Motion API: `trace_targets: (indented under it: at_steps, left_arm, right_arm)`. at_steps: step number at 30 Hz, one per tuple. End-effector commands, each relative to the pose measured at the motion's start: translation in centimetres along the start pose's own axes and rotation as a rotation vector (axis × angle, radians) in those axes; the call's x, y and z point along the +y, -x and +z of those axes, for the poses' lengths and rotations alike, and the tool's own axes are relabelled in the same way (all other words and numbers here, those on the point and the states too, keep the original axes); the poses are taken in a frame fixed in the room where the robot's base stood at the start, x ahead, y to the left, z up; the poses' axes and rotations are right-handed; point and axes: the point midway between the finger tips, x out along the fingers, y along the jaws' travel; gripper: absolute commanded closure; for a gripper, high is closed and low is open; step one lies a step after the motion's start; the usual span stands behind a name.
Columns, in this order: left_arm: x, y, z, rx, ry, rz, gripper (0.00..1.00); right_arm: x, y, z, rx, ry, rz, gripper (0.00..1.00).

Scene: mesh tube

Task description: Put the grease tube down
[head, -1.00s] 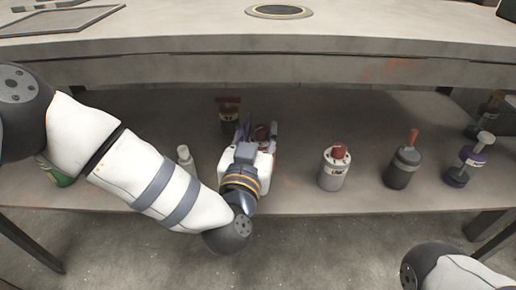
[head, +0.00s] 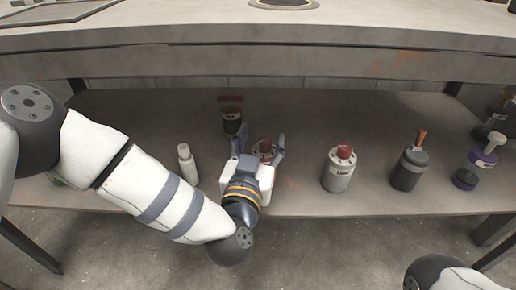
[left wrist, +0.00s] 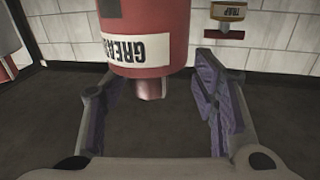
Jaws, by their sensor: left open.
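The grease tube (head: 264,148) is red and shows between the fingers of my left gripper (head: 260,146), above the lower shelf. In the left wrist view the tube (left wrist: 150,30) hangs from the top edge, with its white GREASE label upside down and its narrow red end pointing down the picture. My left gripper (left wrist: 160,105) is open, with one finger on each side of the tube. The tube is closer to the left finger in that view. The gripper hides the tube's base in the head view. My right gripper is out of view.
A white bottle (head: 187,163) stands left of the gripper. A red-topped brown container (head: 231,118) stands behind it. A grey red-capped bottle (head: 339,170), a dark bottle (head: 409,170) and a purple-grey bottle (head: 474,165) stand right. The tabletop (head: 300,35) overhangs the shelf.

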Motion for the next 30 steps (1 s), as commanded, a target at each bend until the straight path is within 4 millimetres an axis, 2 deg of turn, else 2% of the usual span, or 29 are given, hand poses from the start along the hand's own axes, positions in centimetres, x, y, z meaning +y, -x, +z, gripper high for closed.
trace_targets:
  at_steps: [9,12,15,19,30]
  left_arm:
    - [0.1,8.0,-0.4,-0.001,-0.001,0.003,0.46]
    - [0.1,10.1,-0.3,-0.002,0.000,0.003,0.46]
    - [0.0,11.4,-0.1,-0.001,0.000,0.001,0.46]
    - [0.0,12.0,-0.1,0.000,0.001,0.000,0.46]
    - [0.0,12.0,0.1,-0.003,0.000,0.000,0.46]
  right_arm:
    - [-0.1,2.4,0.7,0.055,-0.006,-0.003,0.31]
    - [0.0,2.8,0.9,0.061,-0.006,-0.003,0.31]
    - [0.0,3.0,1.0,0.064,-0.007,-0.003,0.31]
    - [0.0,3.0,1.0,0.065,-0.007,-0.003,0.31]
    - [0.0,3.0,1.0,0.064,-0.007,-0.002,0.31]
